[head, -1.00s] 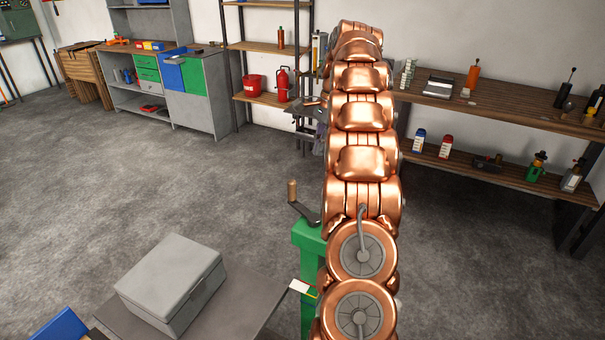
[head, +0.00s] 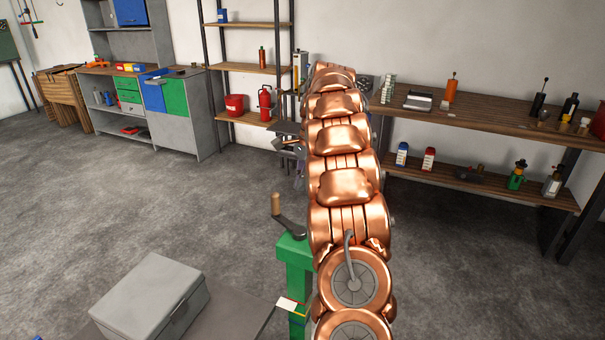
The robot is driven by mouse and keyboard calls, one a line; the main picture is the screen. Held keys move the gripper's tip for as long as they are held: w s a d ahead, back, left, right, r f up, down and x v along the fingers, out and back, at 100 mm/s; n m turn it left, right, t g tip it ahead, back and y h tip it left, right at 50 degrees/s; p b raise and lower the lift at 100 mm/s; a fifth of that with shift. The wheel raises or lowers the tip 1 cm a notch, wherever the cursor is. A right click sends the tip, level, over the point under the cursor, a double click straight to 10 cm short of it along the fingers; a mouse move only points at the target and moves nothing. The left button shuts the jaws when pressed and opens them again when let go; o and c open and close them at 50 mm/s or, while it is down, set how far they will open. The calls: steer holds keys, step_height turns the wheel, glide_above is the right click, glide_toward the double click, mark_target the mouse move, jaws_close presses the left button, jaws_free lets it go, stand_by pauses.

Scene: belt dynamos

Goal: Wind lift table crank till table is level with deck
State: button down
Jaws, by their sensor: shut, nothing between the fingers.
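The crank (head: 287,220) has an upright wooden knob and a dark arm, and sits on top of a green post (head: 296,262). A grey table top (head: 235,312) shows at the bottom, left of the post, with a closed grey box (head: 150,295) on it. A white tag (head: 287,303) with red and yellow marks is at the post beside the table's edge. I cannot tell which surface is the deck or whether the levels match. My copper arm stretches away just right of the crank. My gripper is not visible; the arm hides what lies behind it.
A wooden shelf bench (head: 470,115) with bottles and tools stands at the right wall. Grey cabinets (head: 180,120), a rack (head: 250,70) and a red extinguisher (head: 265,103) line the back. The floor (head: 120,215) on the left is clear.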

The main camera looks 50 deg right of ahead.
steer(key=a, duration=0.1)
steer(key=w+a+f+p, duration=0.1)
steer(key=a+f, duration=0.1)
steer(key=a, duration=0.1)
steer(key=shift+w+a+f, duration=0.1)
steer(key=shift+w, duration=0.25)
steer(key=shift+a, duration=0.1)
stand_by(0.3)
steer(key=shift+w+a+n, duration=0.15)
steer(key=shift+a+n, duration=0.05)
steer(key=shift+n, duration=0.2)
steer(key=shift+a, duration=0.1)
